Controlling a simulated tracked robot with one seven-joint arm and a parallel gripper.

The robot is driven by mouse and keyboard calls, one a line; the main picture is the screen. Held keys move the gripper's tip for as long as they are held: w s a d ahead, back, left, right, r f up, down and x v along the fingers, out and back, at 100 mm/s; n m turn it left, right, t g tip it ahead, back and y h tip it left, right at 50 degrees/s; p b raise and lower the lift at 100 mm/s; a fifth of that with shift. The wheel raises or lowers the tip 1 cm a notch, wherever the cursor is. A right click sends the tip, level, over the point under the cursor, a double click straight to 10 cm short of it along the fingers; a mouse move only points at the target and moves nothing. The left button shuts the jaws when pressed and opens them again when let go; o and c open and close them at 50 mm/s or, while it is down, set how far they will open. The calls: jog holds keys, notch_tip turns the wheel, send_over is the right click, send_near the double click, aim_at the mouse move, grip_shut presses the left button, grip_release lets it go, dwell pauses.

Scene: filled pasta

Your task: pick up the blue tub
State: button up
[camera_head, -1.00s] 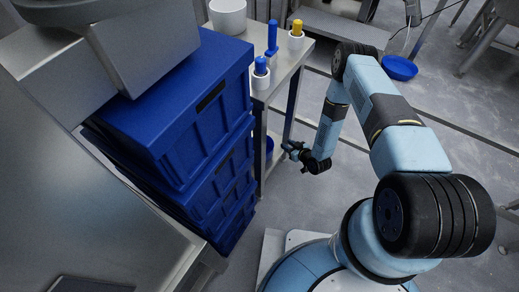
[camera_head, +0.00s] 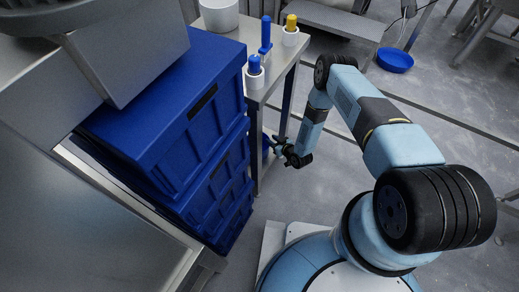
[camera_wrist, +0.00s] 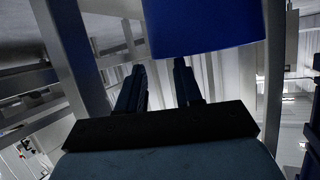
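A blue tub (camera_head: 266,146) shows in part at the lower level of the metal table, behind its leg, in the head view. My gripper (camera_head: 276,144) is just to the right of it, at the table's side. In the wrist view a large smooth blue surface (camera_wrist: 203,26), which looks like the tub, fills the top middle. My gripper's two dark fingers (camera_wrist: 160,85) stand apart below it in the picture, with nothing seen between them. I cannot tell whether the fingers touch the tub.
Stacked blue crates (camera_head: 170,120) stand left of the metal table (camera_head: 272,80). On its top are a white pot (camera_head: 219,17) and white holders (camera_head: 254,78) with blue and yellow items. A blue bowl (camera_head: 395,60) is at the back right. Grey floor is open at right.

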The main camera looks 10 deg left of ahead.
aim_at(267, 137)
jog(key=shift+x, duration=2.5)
jog(key=shift+d+f, duration=0.1)
grip_shut()
